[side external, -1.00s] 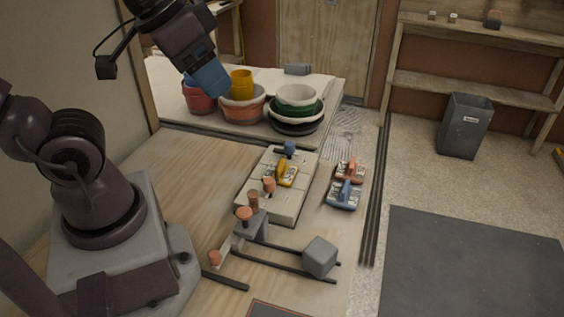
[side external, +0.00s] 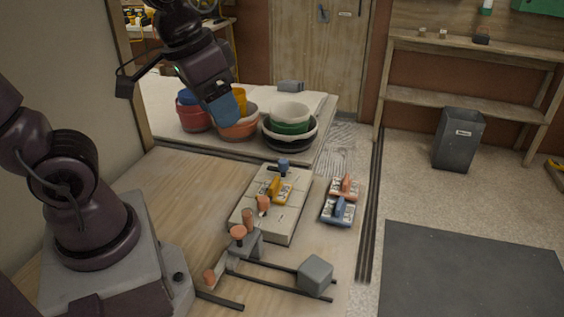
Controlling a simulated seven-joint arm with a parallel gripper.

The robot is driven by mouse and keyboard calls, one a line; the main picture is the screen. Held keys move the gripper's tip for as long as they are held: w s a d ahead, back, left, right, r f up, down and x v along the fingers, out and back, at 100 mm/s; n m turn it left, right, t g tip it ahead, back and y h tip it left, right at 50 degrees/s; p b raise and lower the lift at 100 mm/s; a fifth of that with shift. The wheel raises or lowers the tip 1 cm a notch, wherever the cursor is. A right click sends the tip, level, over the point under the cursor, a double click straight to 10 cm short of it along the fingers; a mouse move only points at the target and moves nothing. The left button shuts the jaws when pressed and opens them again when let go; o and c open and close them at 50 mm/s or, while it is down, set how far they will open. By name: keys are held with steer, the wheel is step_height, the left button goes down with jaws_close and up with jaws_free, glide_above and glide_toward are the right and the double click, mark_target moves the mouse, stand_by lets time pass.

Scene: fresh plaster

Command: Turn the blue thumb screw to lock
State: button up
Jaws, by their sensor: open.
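The blue thumb screw (side external: 284,165) stands at the far end of a pale block fixture (side external: 292,212) on the wooden bench. A yellow clamp-like part (side external: 277,190) and orange knobs sit on the fixture nearer the camera. My gripper (side external: 231,121) hangs from the upper left, in front of the bowls, with a blue body. It is open and appears empty, apart from the thumb screw, up and to its left in the picture. Its fingertips are small and hard to make out.
Stacked bowls (side external: 290,113) and an orange bowl (side external: 240,131) stand behind the fixture. An orange and a blue clamp (side external: 341,209) lie to its right. A grey block (side external: 315,273) on dark rails and an orange-knobbed bracket (side external: 244,243) are in front. Bare bench lies left.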

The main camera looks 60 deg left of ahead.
steer(key=w+a+f+n+g, duration=0.1)
steer(key=w+a+f+g, duration=0.2)
steer(key=w+a+f, duration=0.45)
steer(key=m, duration=0.4)
glide_above(283, 161)
step_height(283, 161, down, 7)
steer(key=shift+g, duration=0.3)
step_height(283, 161, down, 12)
steer(key=c, duration=0.9)
